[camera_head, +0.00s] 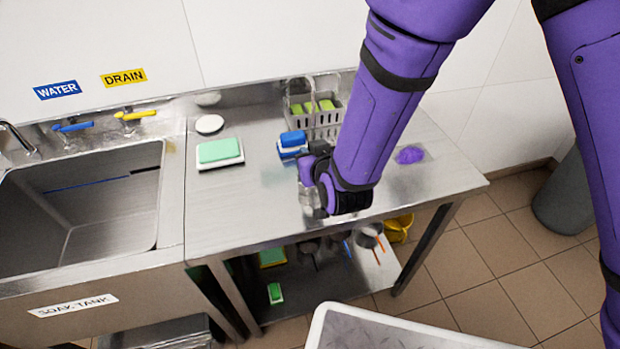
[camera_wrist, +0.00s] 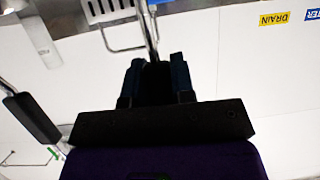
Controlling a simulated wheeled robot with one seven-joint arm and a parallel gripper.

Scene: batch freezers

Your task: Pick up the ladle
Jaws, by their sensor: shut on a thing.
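My gripper (camera_head: 313,192) is over the front part of the steel worktable, at the end of my purple arm. In the wrist view my gripper (camera_wrist: 156,62) is shut on a thin metal handle, which I take to be the ladle (camera_wrist: 148,28). The handle runs up out of the frame from between the two dark fingers. The ladle's bowl is not clearly visible in either view. In the head view my arm and hand hide most of what is held.
The worktable (camera_head: 225,215) holds a green sponge on a white tray (camera_head: 220,152), a blue block (camera_head: 292,141), a wire basket (camera_head: 326,118) and a purple cloth (camera_head: 410,155). A sink (camera_head: 85,215) is at left. Pots and a yellow bucket (camera_head: 398,228) are below.

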